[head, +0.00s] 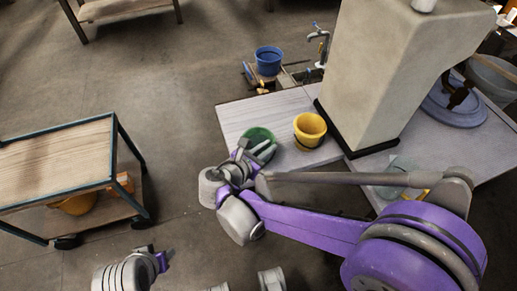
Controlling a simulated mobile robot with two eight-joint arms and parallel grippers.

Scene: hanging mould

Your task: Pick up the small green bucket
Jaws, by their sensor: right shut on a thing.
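The small green bucket (262,138) is on the near left part of the light table, with its left side partly hidden by my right gripper. My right gripper (245,156) is at the bucket's left rim, shut on it. Whether the bucket is clear of the table top cannot be told. My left gripper (168,258) is at the bottom left, well away from the bucket, and too small to tell whether it is open or shut.
A yellow bucket (310,129) stands just right of the green one. A large beige block (375,75) stands on the table (235,112) behind. A blue bucket (268,60) sits beyond the table. A wooden-topped cart (55,160) is at left, with open floor between.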

